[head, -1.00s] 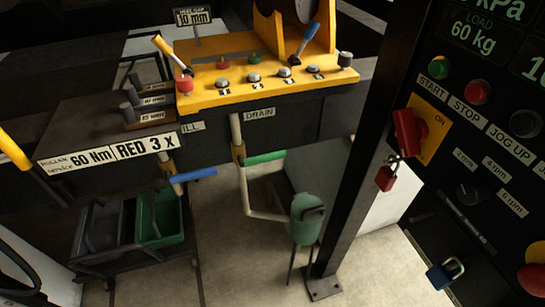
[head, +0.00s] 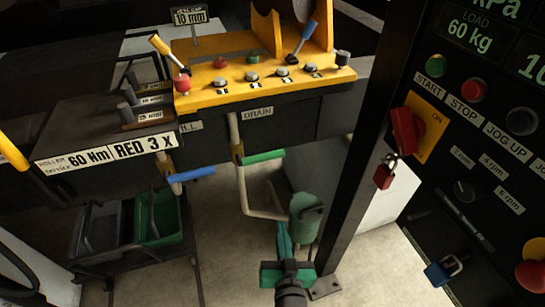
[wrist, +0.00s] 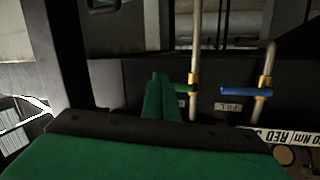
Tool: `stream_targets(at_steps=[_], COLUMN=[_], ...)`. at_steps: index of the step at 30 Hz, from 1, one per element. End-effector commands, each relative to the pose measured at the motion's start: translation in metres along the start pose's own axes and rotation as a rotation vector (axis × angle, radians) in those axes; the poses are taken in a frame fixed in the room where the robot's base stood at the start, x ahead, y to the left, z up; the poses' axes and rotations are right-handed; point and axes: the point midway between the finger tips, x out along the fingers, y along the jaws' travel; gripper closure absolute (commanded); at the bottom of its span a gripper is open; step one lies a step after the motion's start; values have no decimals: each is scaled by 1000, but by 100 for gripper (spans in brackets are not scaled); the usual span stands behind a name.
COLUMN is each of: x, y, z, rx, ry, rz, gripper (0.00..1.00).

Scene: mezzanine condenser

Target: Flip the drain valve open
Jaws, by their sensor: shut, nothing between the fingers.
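The drain valve's green lever (head: 263,157) sticks out sideways to the right from a brass body (head: 237,155) on a pale pipe, under the DRAIN label (head: 258,113). My gripper (head: 283,226) is green and stands low in front of the green canister, below and right of the lever, apart from it in the head view. Its fingers are together and empty. In the wrist view my fingers (wrist: 160,78) point toward the pipes, and the green lever (wrist: 185,88) shows just right of them, partly hidden. I cannot tell the remaining depth gap.
A blue lever (head: 191,174) sits on the neighbouring pipe at left. A green canister (head: 305,215) and a dark post (head: 365,150) stand right of the drain pipe. A control panel (head: 480,150) fills the right side. Bins (head: 158,222) stand at lower left.

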Motion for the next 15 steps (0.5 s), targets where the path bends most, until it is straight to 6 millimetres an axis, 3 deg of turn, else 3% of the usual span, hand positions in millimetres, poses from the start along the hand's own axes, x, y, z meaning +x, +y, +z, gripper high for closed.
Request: stream_targets(at_steps=[1, 6, 12, 15], x=[12, 41, 60, 63], y=[1, -1, -6, -9], z=[-19, -70, -124, -141], rx=[-10, -56, -134, -166], ry=[18, 44, 66, 72], rz=[-19, -101, -192, -224], gripper=[100, 100, 100, 100])
